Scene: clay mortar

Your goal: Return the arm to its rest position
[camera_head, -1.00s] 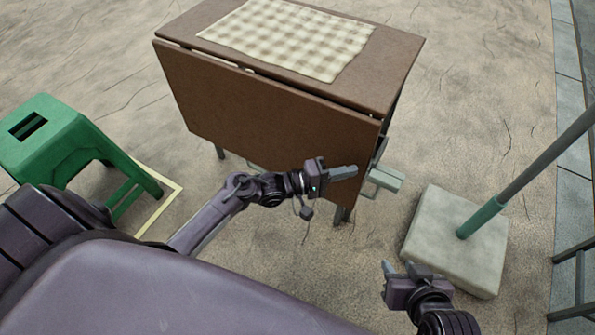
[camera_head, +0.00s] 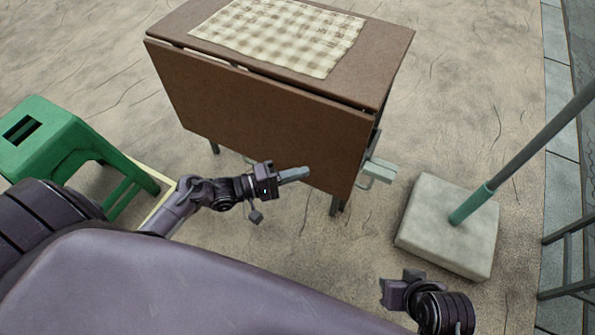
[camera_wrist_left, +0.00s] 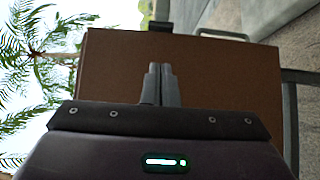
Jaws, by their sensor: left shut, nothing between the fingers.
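My left gripper (camera_head: 304,173) is shut and empty, in front of the brown drop-leaf table's hanging leaf (camera_head: 255,115) in the head view. In the left wrist view its two fingers (camera_wrist_left: 160,70) lie side by side, with the brown leaf (camera_wrist_left: 215,80) behind them. My right gripper (camera_head: 385,290) is at the lower right of the head view, near the pale base block. Its fingers are mostly hidden by its own body.
A checked cloth (camera_head: 280,35) lies on the tabletop (camera_head: 385,60). A green stool (camera_head: 45,140) stands at left. A pale block (camera_head: 447,232) with a pole (camera_head: 520,155) stands at right. A dark metal frame (camera_head: 570,260) is at the right edge. Bare ground lies between.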

